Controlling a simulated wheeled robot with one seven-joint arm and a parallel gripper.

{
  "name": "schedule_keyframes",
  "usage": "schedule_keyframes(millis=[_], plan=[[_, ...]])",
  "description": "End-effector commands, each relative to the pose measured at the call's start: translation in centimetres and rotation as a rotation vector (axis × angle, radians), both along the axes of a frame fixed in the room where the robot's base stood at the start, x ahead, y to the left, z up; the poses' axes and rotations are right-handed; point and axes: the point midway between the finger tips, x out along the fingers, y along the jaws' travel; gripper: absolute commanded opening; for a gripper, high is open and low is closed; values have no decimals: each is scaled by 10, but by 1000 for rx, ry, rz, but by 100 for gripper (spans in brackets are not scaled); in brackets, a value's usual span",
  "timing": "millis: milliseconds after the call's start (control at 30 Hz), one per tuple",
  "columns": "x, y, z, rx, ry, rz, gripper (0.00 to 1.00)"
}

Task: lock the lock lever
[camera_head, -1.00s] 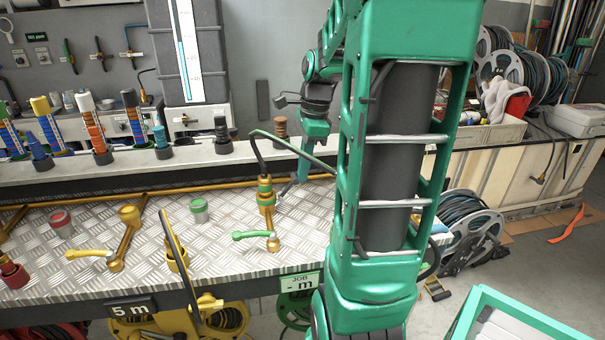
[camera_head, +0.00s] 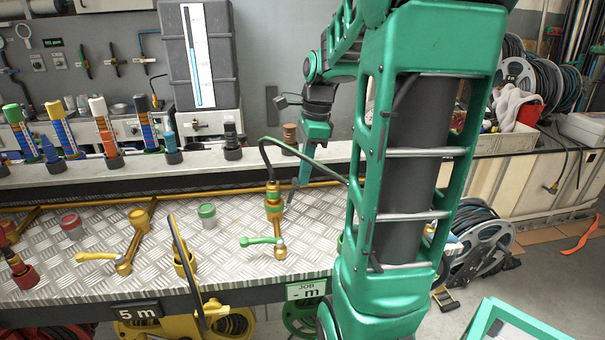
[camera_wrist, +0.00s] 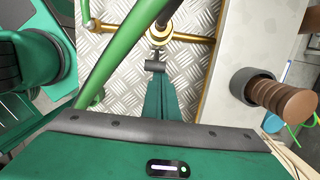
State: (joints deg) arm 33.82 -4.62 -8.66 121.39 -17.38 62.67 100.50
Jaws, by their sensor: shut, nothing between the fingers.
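Two levers stand on the checkered metal bench top (camera_head: 225,262); I cannot tell which is the lock lever. One has a green handle (camera_head: 262,241) pointing left from a brass pivot, in front of a brass fitting (camera_head: 273,205) with a dark green hose. The other has a yellow handle (camera_head: 97,256), also pointing left. My gripper (camera_head: 297,190) is shut and empty, pointing down just right of and behind the fitting. In the wrist view its green fingers (camera_wrist: 160,97) point toward a brass fitting (camera_wrist: 160,30) with a green hose (camera_wrist: 122,45) crossing on the left.
Red (camera_head: 71,226) and green-lidded (camera_head: 207,215) cans stand behind. A brown ribbed cylinder (camera_wrist: 285,97) is right of my fingers. A yellow rail (camera_head: 110,200) runs along the bench's back.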

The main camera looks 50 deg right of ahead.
Motion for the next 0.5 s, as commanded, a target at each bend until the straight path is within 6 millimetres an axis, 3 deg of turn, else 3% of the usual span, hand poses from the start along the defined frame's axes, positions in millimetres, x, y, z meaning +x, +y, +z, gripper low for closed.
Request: schedule_keyframes(millis=[33, 333, 500], plan=[[9, 7, 5, -5, -20, 36, 0], [11, 8, 11, -7, -23, 34, 0], [11, 9, 34, -8, -22, 28, 0]])
